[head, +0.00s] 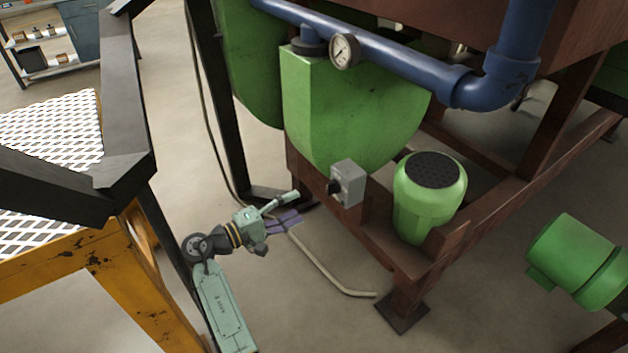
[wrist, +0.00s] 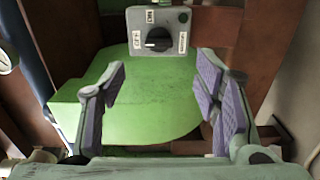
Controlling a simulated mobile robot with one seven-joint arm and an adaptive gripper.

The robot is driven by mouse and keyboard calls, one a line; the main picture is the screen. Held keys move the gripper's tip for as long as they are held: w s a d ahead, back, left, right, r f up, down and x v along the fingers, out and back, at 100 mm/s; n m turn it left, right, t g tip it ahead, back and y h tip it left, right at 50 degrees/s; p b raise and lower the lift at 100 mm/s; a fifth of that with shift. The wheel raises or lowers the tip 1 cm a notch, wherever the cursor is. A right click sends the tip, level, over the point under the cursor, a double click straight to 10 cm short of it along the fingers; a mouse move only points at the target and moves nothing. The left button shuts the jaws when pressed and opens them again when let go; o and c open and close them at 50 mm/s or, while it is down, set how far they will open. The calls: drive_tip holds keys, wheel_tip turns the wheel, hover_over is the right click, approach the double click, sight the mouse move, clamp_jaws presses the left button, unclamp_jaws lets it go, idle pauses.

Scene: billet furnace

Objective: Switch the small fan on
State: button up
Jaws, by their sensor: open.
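A grey switch box (head: 347,183) with a black knob (head: 334,188) is mounted on the rusty brown frame, beside a green motor-like unit with a black perforated top (head: 434,170). I cannot tell for certain which unit is the small fan. In the wrist view the box (wrist: 185,20) shows at the top; its black rotary knob (wrist: 160,40) has a white mark pointing left. Labels sit left, above and right of the knob, too small to read surely. My gripper (head: 291,210) is open and empty, left of and below the box, apart from it; its purple-padded fingers (wrist: 163,85) are spread wide.
A large green housing (head: 345,110) stands behind the box, with a blue pipe (head: 400,65) and a gauge (head: 344,52) above. A yellow frame (head: 110,270) with dark rails is at left. A hose (head: 325,270) lies on the floor. Another green motor (head: 575,260) is at right.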

sight(327, 190)
drive_tip(key=p+x, duration=0.1)
drive_tip(key=x, duration=1)
drive_tip(key=shift+a+r+p, duration=0.1)
drive_tip(key=shift+p, duration=0.25)
drive_tip(key=shift+c, duration=0.3)
drive_tip(key=c, duration=1.1)
